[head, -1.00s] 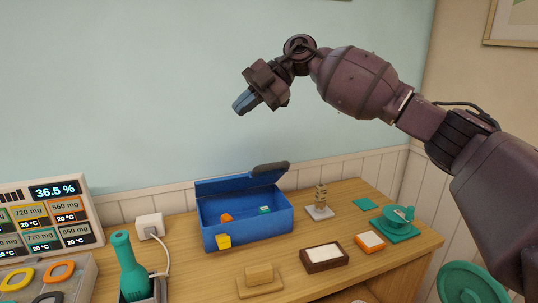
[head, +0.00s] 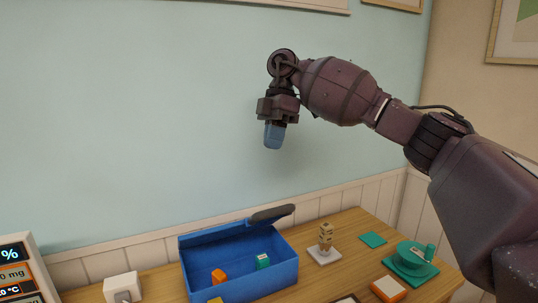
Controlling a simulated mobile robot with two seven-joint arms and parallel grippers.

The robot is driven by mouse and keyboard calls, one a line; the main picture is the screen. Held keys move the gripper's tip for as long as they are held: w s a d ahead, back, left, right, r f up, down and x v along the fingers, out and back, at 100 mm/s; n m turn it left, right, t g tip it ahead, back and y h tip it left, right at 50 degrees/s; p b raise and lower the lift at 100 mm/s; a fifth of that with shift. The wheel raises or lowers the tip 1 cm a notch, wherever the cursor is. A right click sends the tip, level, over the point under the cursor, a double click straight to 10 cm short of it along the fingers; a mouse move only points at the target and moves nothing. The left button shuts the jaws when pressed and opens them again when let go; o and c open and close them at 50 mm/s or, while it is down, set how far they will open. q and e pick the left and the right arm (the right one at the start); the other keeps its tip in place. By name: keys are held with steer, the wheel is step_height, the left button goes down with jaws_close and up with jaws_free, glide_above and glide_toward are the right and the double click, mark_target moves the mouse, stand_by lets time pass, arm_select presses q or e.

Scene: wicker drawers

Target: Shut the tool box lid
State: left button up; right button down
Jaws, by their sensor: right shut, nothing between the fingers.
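The blue tool box (head: 266,282) stands on the wooden table at the lower middle of the head view. Its lid (head: 217,235) is raised at the back edge, with a dark grey handle piece (head: 271,214) at its upper right. Inside lie an orange block (head: 219,276) and a green-and-white block (head: 263,261). A yellow latch (head: 216,300) shows on the front at the picture's bottom edge. My right gripper (head: 273,145) hangs above the box, pointing down, shut and empty, well clear of the lid. My left gripper is not in view.
Right of the box stand a small figure on a white base (head: 325,246), a green tile (head: 373,239), a green dish (head: 411,263) and an orange-and-white block (head: 389,288). A white plug box (head: 123,287) is at left. The wall (head: 120,120) is behind.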

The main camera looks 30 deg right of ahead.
arm_select(q)
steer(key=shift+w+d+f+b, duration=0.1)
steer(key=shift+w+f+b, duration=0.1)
steer(key=shift+b, duration=0.15)
arm_select(e)
steer(key=s+d+x, duration=0.1)
steer(key=x, duration=1.1)
steer(key=shift+s, duration=0.3)
steer(key=shift+f, duration=0.2)
